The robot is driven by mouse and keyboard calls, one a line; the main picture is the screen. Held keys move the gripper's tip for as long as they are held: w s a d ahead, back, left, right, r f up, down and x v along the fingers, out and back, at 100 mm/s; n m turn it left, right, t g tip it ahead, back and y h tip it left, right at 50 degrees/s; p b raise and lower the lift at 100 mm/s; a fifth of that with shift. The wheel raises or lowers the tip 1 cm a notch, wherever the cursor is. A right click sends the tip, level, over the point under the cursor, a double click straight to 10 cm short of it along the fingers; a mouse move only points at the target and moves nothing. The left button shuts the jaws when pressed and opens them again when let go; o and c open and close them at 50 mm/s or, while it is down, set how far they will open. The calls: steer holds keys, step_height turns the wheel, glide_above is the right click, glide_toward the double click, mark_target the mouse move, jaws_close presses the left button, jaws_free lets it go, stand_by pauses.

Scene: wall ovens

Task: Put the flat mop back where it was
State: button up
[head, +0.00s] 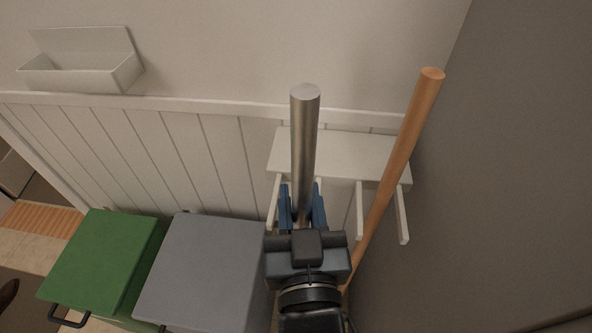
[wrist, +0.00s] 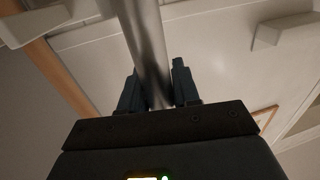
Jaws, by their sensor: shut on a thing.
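My gripper (head: 302,212) is shut on a metal handle (head: 305,140), which I take to be the flat mop's. The handle stands near upright, its round top end well above the fingers. In the wrist view the handle (wrist: 147,45) runs between the two blue fingers (wrist: 156,92). The mop's head is hidden below my gripper. A white wall rack (head: 345,155) with several prongs is just behind the handle. In the head view the handle overlaps the rack's left part; I cannot tell whether it is between the prongs.
An orange-brown wooden pole (head: 405,145) leans at the rack's right prongs, close to my gripper. A grey wall (head: 520,190) bounds the right. A grey-lidded bin (head: 205,265) and a green-lidded bin (head: 105,260) stand left. A white wall box (head: 85,72) hangs upper left.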

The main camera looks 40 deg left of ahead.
steer(key=w+a+f, duration=0.3)
steer(key=w+a, duration=0.2)
steer(key=w, duration=0.1)
steer(key=shift+a+f, duration=0.2)
steer(key=shift+a, duration=0.05)
stand_by(0.4)
steer(key=shift+f, duration=0.15)
steer(key=o, duration=1.1)
steer(key=shift+c, duration=0.2)
steer(key=v, duration=1.2)
